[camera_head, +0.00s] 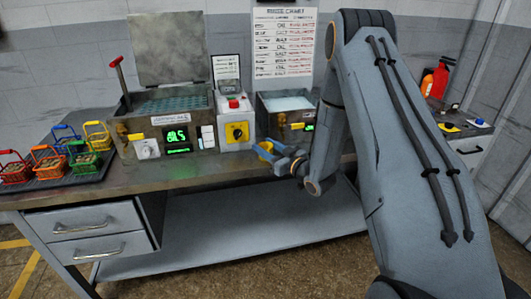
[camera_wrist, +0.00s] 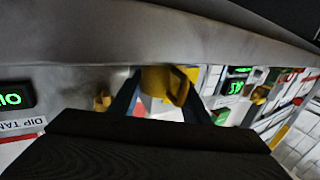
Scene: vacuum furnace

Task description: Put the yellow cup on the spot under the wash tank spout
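The yellow cup (camera_head: 264,147) is near the front edge of the workbench, in front of the right-hand tank. My gripper (camera_head: 269,153) has its blue fingers around it. In the wrist view, which looks upside down, the cup (camera_wrist: 155,80) sits between both fingers (camera_wrist: 160,100), with its handle to one side. The fingers appear to touch it. Whether its base rests on the bench is unclear. The larger left tank (camera_head: 172,108) appears to be the wash tank, with a brass spout (camera_head: 122,132) at its front left. The bench below that spout looks empty.
A tray (camera_head: 62,181) of coloured baskets stands at the bench's left end. A control box (camera_head: 236,125) with a red button is between the tanks. The right tank (camera_head: 268,122) has its own brass spout (camera_wrist: 102,100) and a dip tank label (camera_wrist: 22,132). The bench front (camera_head: 205,173) is clear.

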